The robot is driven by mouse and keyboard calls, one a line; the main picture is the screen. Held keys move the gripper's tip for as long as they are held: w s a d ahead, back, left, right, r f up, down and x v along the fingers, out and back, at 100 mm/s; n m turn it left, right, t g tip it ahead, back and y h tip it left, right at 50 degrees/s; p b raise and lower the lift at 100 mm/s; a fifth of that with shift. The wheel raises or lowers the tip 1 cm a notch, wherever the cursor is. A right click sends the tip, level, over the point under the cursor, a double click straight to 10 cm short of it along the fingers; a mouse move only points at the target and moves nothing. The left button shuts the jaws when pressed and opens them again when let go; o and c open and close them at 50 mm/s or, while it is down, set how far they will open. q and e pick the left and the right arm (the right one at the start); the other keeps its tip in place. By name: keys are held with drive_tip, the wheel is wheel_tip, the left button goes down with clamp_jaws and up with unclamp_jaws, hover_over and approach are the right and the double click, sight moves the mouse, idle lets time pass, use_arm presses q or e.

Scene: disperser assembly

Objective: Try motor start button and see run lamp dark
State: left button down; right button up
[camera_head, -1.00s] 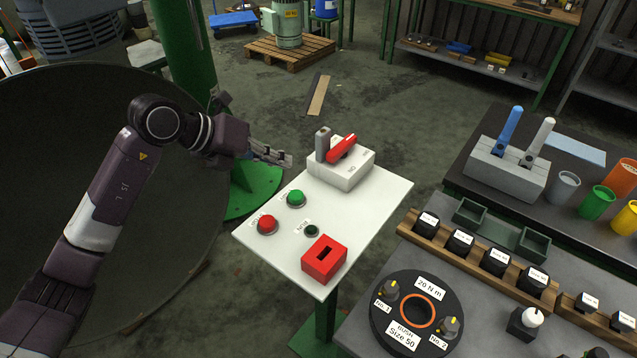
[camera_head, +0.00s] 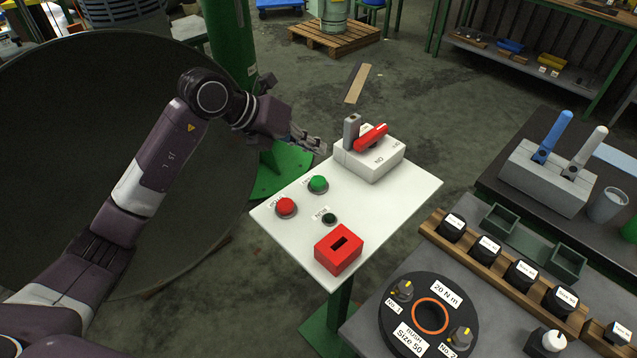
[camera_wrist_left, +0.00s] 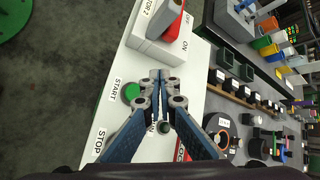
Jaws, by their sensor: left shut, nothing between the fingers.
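A white control panel (camera_head: 284,236) on a green post carries a green start button (camera_head: 318,184), a red stop button (camera_head: 286,206) and a small dark green lamp (camera_head: 329,218), which looks unlit. The left gripper (camera_head: 321,147) is shut and empty, above the panel's far left edge and apart from the green button. In the left wrist view the shut fingers (camera_wrist_left: 159,76) partly overlap the panel, beside the green button (camera_wrist_left: 131,92) with its START label. The small lamp (camera_wrist_left: 164,127) shows near the fingers there. My right gripper is out of view.
A switch box (camera_head: 372,160) with a red handle and a grey padlock-like piece stands at the panel's far end. A red slotted box (camera_head: 339,250) sits at its near end. A bench with a bushing gauge (camera_head: 429,314) lies right; a large dark dish (camera_head: 70,150) lies left.

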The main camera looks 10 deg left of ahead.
sight(315, 181)
use_arm(q)
wheel_tip(315, 181, down, 6)
drive_tip(key=b, duration=0.3)
drive_tip(key=shift+b, duration=0.35)
drive_tip(key=shift+f, duration=0.2)
idle(0.5)
drive_tip(key=shift+f+b, duration=0.4)
idle(0.5)
